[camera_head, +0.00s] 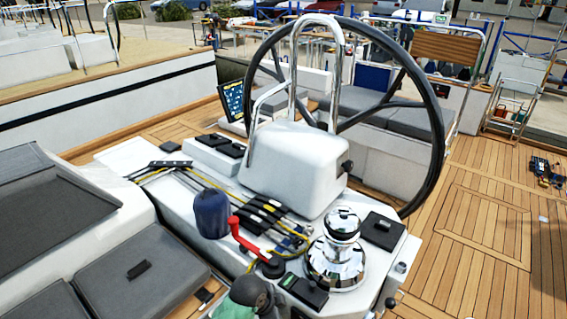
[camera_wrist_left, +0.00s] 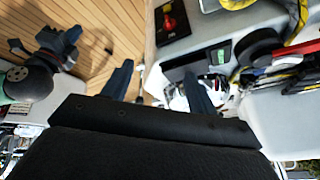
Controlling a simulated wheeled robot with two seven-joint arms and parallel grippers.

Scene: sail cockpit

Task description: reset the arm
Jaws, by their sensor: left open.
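My left gripper (camera_wrist_left: 158,85) shows in the left wrist view with its two dark fingers spread apart and nothing between them. Wooden deck and the edge of the white cockpit console (camera_wrist_left: 222,50) lie beyond the fingers. A dark arm part with a green band (camera_wrist_left: 35,80) and black finger-like parts is at the left of that view. It looks like my right arm, but its jaws are unclear. In the head view a grey and green part of my arm (camera_head: 248,292) stands at the bottom edge, beside the console. Neither gripper's fingers show there.
A red-handled lever (camera_head: 250,240), a dark blue cylinder (camera_head: 212,213) and a chrome winch (camera_head: 337,255) stand on the console. A large steering wheel (camera_head: 437,120) rises behind. Grey cushions (camera_head: 135,275) lie at left. The wooden deck (camera_head: 485,230) at right is mostly clear.

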